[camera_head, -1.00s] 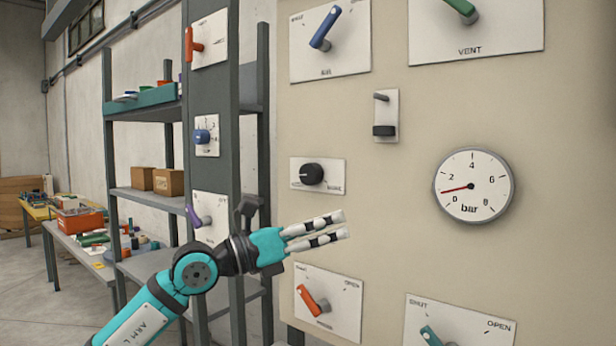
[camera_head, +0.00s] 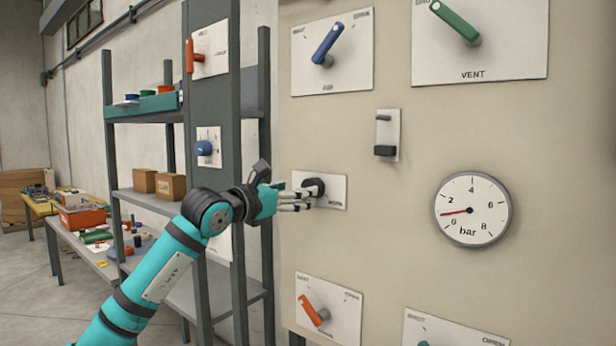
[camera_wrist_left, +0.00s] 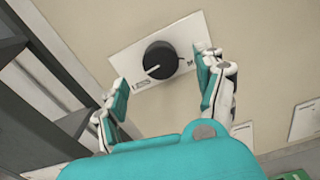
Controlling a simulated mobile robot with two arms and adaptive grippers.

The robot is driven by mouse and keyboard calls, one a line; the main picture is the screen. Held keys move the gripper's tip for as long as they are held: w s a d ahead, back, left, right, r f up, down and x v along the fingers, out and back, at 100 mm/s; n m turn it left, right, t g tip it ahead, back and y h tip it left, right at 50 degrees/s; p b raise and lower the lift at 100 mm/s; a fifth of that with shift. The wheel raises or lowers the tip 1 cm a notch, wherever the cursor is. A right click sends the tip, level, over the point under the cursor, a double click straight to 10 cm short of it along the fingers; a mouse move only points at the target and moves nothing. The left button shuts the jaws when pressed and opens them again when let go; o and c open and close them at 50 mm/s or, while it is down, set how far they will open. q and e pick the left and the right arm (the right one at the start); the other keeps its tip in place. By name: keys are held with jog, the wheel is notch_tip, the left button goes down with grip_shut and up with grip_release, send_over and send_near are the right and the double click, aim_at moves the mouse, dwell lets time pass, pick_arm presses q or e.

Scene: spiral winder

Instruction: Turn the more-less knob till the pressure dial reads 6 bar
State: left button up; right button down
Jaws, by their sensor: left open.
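The more-less knob (camera_head: 315,186) is black and round on a white plate (camera_head: 334,196) on the beige panel. In the left wrist view the knob (camera_wrist_left: 161,60) shows whole, with a pale pointer mark at its lower left. My left gripper (camera_head: 302,195) is at the knob, its fingers partly covering the plate in the head view. In the left wrist view the open fingers (camera_wrist_left: 164,82) lie either side of the knob, with gaps visible. The pressure dial (camera_head: 473,209) has a red needle a little above 0, well below 2. My right gripper is not in view.
A small switch (camera_head: 386,136) sits above and right of the knob. A blue lever (camera_head: 327,44), a green lever (camera_head: 455,23) and an orange lever (camera_head: 313,309) surround it on the panel. A grey shelf rack (camera_head: 265,110) stands close on the left.

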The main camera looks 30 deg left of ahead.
pick_arm(q)
jog(key=w, duration=0.1)
jog(key=w+p, duration=0.1)
jog(key=w, duration=0.1)
jog(key=w+p, duration=0.1)
jog(key=w, duration=0.1)
jog(key=shift+w+d, duration=0.25)
jog(key=c, duration=1.2)
jog(key=shift+o, duration=0.2)
